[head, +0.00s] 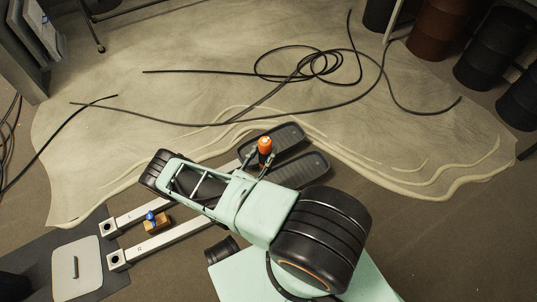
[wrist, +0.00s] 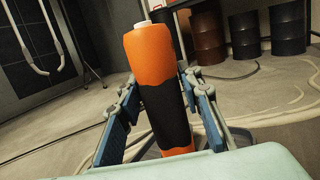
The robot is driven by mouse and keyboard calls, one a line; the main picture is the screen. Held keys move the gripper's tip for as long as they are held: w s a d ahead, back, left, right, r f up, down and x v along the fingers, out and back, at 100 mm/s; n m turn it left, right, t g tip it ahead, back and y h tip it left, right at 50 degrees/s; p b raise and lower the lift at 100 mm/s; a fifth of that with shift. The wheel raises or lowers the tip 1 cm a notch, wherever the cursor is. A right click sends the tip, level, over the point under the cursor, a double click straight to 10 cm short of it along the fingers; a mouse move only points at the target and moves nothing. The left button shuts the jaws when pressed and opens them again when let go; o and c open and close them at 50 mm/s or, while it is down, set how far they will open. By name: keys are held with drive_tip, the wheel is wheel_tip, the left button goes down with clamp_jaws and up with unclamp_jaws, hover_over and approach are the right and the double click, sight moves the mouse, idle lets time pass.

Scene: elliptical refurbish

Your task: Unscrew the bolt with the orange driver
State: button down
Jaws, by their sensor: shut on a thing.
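My gripper (wrist: 162,110) is shut on the orange driver (wrist: 150,50), which has an orange handle with a black middle band. The blue-padded fingers sit on either side of the handle, and its end cap points up and slightly left in the wrist view. In the head view the driver's orange top (head: 264,143) shows above the dark foot pedals (head: 303,168) of the elliptical. My gripper and arm cover part of the machine. The driver's tip and the bolt are hidden, so I cannot tell whether they touch.
Two pale rails (head: 172,242) run to the lower left. A blue item (head: 151,216) stands at a small tan block (head: 157,225) between them. A light plate (head: 77,272) lies at lower left. Black cables (head: 310,65) cross the floor. Dark barrels (head: 493,48) stand at upper right.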

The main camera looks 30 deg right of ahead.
sight(263, 165)
drive_tip(key=shift+d+f, duration=0.15)
drive_tip(key=shift+f, duration=0.45)
wheel_tip(263, 165, down, 5)
drive_tip(key=b, duration=0.4)
drive_tip(key=shift+f, duration=1.9)
idle(0.9)
drive_tip(key=shift+s+r, duration=0.1)
drive_tip(key=shift+r, duration=0.15)
idle(1.1)
drive_tip(key=shift+r+p, duration=3.1)
drive_tip(key=shift+r, duration=1.4)
